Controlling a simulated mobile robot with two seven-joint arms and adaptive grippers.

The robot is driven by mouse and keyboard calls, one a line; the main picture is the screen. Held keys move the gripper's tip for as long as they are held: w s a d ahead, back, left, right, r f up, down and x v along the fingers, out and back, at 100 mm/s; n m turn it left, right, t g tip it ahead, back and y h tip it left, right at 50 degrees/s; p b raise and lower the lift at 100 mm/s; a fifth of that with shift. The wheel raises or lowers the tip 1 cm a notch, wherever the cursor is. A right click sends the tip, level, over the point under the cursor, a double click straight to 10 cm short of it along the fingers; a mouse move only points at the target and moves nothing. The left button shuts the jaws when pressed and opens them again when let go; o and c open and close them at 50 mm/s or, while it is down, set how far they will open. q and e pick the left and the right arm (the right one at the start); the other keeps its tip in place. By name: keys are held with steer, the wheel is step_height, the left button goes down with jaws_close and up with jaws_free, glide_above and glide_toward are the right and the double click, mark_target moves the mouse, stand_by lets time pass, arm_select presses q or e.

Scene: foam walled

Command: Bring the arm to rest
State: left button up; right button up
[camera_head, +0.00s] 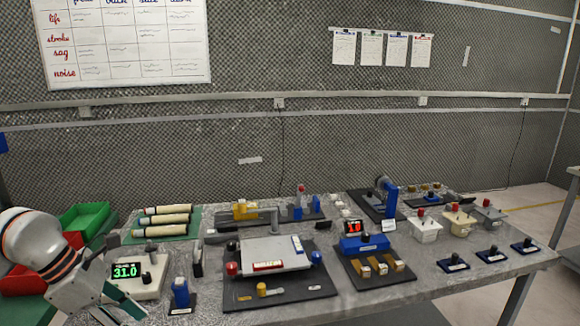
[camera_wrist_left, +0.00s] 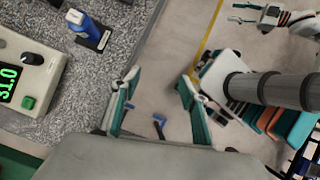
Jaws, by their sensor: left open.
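My left arm comes in from the left in the head view. Its left gripper (camera_head: 122,312) hangs at the table's near left edge, below the box with the green 31.0 display (camera_head: 135,278). In the left wrist view my left gripper (camera_wrist_left: 152,92) has its two teal-lined fingers wide apart, with nothing between them but floor. It is beside the table edge, apart from the display box (camera_wrist_left: 30,75) and the blue block (camera_wrist_left: 84,24). My right gripper (camera_wrist_left: 240,12) shows small at the top right of the left wrist view, its fingers apart and empty.
The speckled table (camera_head: 440,280) carries several fixtures, including a grey-white plate device (camera_head: 262,254) and a blue device with a red display (camera_head: 365,243). Green (camera_head: 85,218) and red bins stand at the left, close to my left arm. A foam wall is behind.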

arm_select(q)
steer(key=d+r+n+t+h, duration=0.1)
steer(key=d+n+t+h, duration=0.3)
steer(key=d+n+h, duration=1.35)
step_height(320, 180, down, 11)
steer(key=w+a+n+t+y, duration=0.1)
steer(key=w+n+t+y, duration=0.2)
steer(key=n+t+y, duration=0.9)
steer(key=s+a+f+n+g+y, duration=0.2)
steer(key=s+f+n+g+y, duration=0.1)
steer(key=s+f+n, duration=0.4)
steer(key=s+a+f+n+g+y, duration=0.2)
steer(key=s+f+n+g+y, duration=0.2)
steer(key=f, duration=1)
steer(key=s+n+y, duration=0.1)
steer(key=s+n, duration=0.2)
steer(key=shift+a+f, duration=0.25)
steer(key=shift+f, duration=0.05)
arm_select(e)
steer(key=shift+w, duration=0.55)
arm_select(q)
steer(key=shift+n, duration=0.25)
